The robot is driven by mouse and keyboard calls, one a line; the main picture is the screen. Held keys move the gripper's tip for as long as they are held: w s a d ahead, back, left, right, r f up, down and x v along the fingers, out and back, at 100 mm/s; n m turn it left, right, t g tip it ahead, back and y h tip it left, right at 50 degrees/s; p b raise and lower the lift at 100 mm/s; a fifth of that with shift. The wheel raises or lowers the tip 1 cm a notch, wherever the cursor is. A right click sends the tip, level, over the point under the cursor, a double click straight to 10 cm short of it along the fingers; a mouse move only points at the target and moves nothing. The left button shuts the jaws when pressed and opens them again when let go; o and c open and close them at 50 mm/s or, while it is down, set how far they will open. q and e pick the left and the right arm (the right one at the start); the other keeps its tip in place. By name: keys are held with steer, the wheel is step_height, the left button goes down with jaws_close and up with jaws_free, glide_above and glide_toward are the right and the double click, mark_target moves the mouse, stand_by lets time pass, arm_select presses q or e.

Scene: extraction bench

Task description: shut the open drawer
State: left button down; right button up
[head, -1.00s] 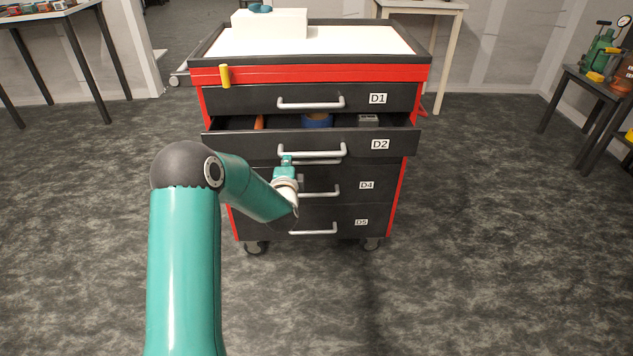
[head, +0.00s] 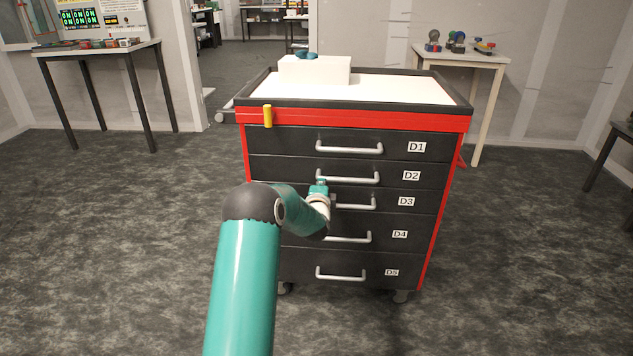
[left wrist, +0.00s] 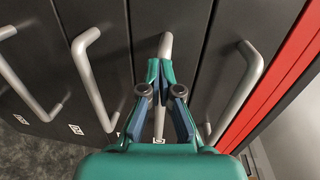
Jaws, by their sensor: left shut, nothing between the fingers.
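The drawer D2 (head: 278,172) of the black and red cabinet looks flush with the drawers above and below it. Its pale bar handle (head: 360,180) is in front at the middle, and in the left wrist view the handle (left wrist: 165,45) shows behind my fingertips. My left gripper (head: 320,184) is shut and empty, at the left end of the D2 handle. In the left wrist view its fingertips (left wrist: 160,68) meet right over that handle. Whether they touch it, I cannot tell. My right gripper is not in view.
Drawers D1 (head: 275,141), D3, D4 and D5 (head: 430,268) all look shut. A white box (head: 315,72) stands on the cabinet top, and a yellow piece (head: 267,116) sits on its front edge. Tables stand at left (head: 100,50) and back right (head: 455,58). The floor around is clear.

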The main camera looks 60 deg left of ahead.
arm_select(q)
steer(key=shift+w+d+r, duration=0.1)
steer(key=shift+w+d, duration=0.05)
steer(key=shift+w, duration=0.15)
